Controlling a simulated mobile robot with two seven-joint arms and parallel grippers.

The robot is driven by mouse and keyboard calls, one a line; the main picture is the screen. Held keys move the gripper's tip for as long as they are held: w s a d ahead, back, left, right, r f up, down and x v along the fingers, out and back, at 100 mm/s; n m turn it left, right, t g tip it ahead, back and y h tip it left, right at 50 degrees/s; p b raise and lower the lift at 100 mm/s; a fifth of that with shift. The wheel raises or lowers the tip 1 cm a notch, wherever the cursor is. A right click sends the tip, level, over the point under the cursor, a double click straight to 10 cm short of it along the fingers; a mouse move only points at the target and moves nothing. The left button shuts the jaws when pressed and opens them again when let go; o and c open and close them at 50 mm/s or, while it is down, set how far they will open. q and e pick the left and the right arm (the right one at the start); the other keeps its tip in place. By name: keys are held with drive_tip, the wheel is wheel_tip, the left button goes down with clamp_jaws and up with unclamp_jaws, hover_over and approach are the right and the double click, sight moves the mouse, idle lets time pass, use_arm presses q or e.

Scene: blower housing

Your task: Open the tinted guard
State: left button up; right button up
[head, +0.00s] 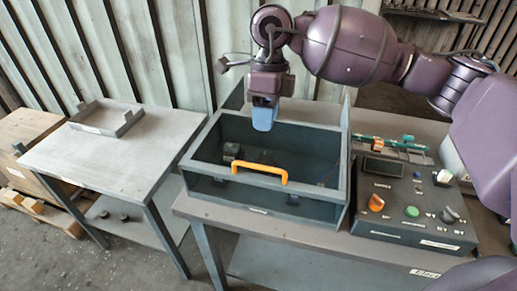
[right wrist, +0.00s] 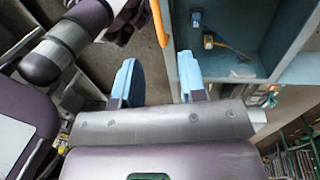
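The tinted guard (head: 250,189) is a dark see-through panel on the front of the grey housing (head: 342,168). It looks closed. Its orange handle (head: 261,170) lies along the front upper edge and shows partly at the top of the right wrist view (right wrist: 159,22). My right gripper (head: 264,117) hangs above the rear part of the housing, fingers down, behind the handle and apart from it. In the right wrist view its two light-blue fingers (right wrist: 158,85) stand apart with nothing between them.
A control box (head: 415,200) with knobs and a green button stands right of the housing, with a teal-topped part (head: 390,143) behind it. Left is a side table (head: 100,160) bearing a shallow tray (head: 107,118). A gap separates the tables. A corrugated wall is behind.

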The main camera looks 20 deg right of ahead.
use_arm(q)
drive_tip(key=shift+s+r+p, duration=0.1)
drive_tip(key=shift+r+p, duration=0.35)
use_arm(e)
drive_tip(key=f, duration=0.3)
drive_tip(key=s+f, duration=0.1)
drive_tip(key=f, duration=0.2)
drive_tip(key=s+a+f, duration=0.1)
drive_tip(key=f, duration=0.3)
drive_tip(key=shift+a+f, duration=0.1)
drive_tip(key=c, duration=0.7)
use_arm(q)
drive_tip(key=shift+s+f, duration=0.2)
drive_tip(key=shift+s, duration=0.1)
use_arm(e)
clamp_jaws()
